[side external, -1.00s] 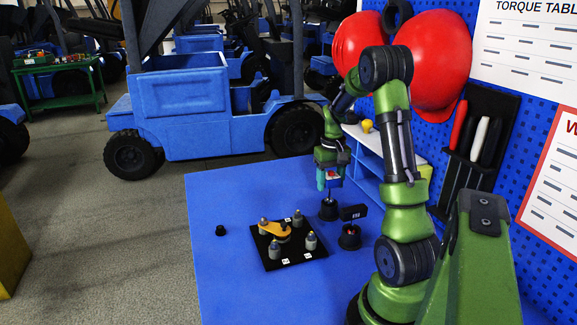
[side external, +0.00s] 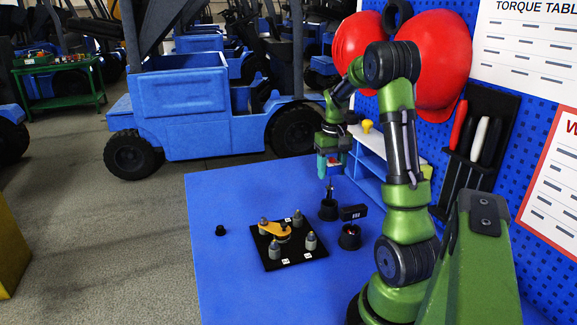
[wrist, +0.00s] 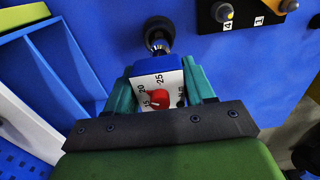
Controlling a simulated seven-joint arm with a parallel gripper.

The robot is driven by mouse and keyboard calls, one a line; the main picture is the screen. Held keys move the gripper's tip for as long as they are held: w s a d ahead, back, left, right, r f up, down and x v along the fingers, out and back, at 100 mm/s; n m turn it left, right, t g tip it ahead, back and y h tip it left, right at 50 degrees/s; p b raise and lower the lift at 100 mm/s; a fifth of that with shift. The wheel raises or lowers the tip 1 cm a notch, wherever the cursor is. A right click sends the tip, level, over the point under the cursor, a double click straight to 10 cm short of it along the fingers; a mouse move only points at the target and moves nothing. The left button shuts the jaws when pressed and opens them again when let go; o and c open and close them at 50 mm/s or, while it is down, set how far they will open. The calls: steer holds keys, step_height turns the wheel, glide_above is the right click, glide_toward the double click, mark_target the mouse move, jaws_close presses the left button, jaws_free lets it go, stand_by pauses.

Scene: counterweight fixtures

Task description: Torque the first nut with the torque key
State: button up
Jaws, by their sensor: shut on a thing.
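My gripper (side external: 332,168) is shut on the torque key (wrist: 158,85), a block with a blue top, a white dial face and a red pointer near the low numbers. Its teal fingers (wrist: 160,95) press on both sides of the key. In the side view the key's thin shaft hangs down just above a black round holder (side external: 328,211). The black fixture plate (side external: 298,259) lies left of my gripper, with several grey posts topped by nuts (side external: 297,217) and an orange arm (side external: 274,231) across part of it. Which nut is first is unclear.
A small black stand with a display (side external: 351,214) is close to the holder. A black cap (side external: 220,230) lies left of the plate. A shelf (side external: 372,148) stands behind my gripper. The blue table (side external: 225,185) is clear at the back left.

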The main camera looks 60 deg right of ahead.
steer(key=c, duration=0.4)
steer(key=shift+o, duration=0.2)
steer(key=shift+w+a, duration=0.1)
steer(key=shift+w, duration=0.1)
steer(key=w+a+r+n, duration=0.3)
steer(key=w+a+n, duration=0.4)
steer(key=a+n, duration=0.1)
steer(key=w+a+r+n, duration=0.3)
steer(key=w+a+n, duration=0.3)
steer(key=a+n, duration=0.15)
steer(key=shift+s+a+f, duration=0.1)
steer(key=shift+a+f, duration=0.1)
steer(key=shift+f, duration=1.15)
steer(key=shift+a+f, duration=0.2)
steer(key=shift+f, duration=1.1)
